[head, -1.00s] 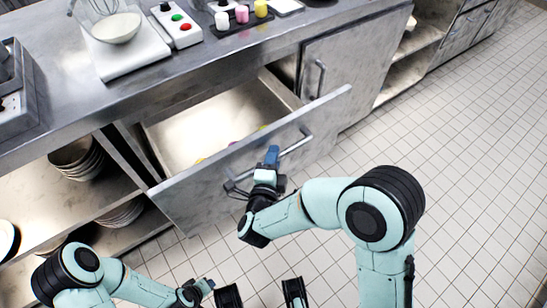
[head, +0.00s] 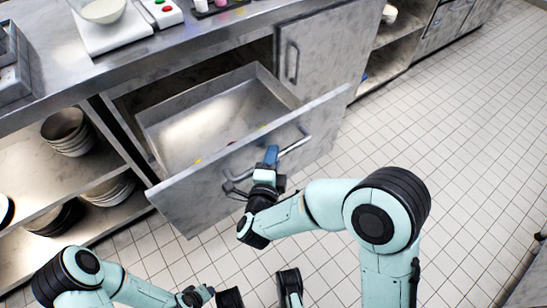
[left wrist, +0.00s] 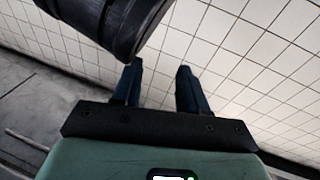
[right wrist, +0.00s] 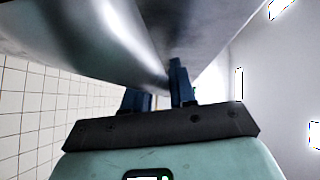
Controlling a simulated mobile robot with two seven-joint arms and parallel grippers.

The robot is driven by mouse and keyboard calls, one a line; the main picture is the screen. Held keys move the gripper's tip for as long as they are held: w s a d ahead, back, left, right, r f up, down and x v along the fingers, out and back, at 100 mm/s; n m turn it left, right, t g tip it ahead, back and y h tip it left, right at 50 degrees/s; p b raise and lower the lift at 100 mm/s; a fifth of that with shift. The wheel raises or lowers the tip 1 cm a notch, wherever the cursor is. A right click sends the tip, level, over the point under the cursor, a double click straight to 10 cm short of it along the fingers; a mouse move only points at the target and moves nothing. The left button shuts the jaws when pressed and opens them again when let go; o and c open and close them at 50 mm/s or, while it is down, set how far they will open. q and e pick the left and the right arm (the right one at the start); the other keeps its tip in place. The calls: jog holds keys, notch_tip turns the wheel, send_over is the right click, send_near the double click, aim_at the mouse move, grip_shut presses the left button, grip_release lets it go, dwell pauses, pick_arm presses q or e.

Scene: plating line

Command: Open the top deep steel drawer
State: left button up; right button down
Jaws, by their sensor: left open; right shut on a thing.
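The top deep steel drawer (head: 225,182) stands pulled out from under the counter, and I see into it from above. A few small coloured items, yellow and red, lie near the inside of its front. Its bar handle (head: 296,143) runs along the front face. My right gripper (head: 270,158) is shut on the handle. In the right wrist view, the fingers (right wrist: 158,95) are at the shiny bar, and part of the grip is hidden. My left gripper (left wrist: 158,82) is open and empty over the tiled floor, low in the head view (head: 208,291).
The steel counter (head: 75,85) carries a scale (head: 112,30) and a button box (head: 162,12). Open shelves with stacked bowls (head: 66,130) are left of the drawer. A closed cabinet door (head: 320,60) is right of it. The tiled floor (head: 440,130) at right is clear.

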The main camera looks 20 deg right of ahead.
jog(key=shift+a, duration=0.1)
jog(key=c, duration=1.3)
grip_release()
pick_arm(q)
jog(key=shift+w+d+r+p, duration=0.15)
jog(key=shift+w+r+p, duration=0.1)
jog(key=shift+r, duration=0.2)
jog(key=shift+w+d+r+p, duration=0.1)
jog(key=shift+r+p, duration=0.2)
jog(key=shift+r, duration=0.1)
jog(key=shift+w+d+r+p, duration=0.15)
jog(key=shift+w+r+p, duration=0.1)
jog(key=shift+r, duration=0.2)
pick_arm(e)
jog(key=v, duration=1.3)
jog(key=shift+s, duration=0.2)
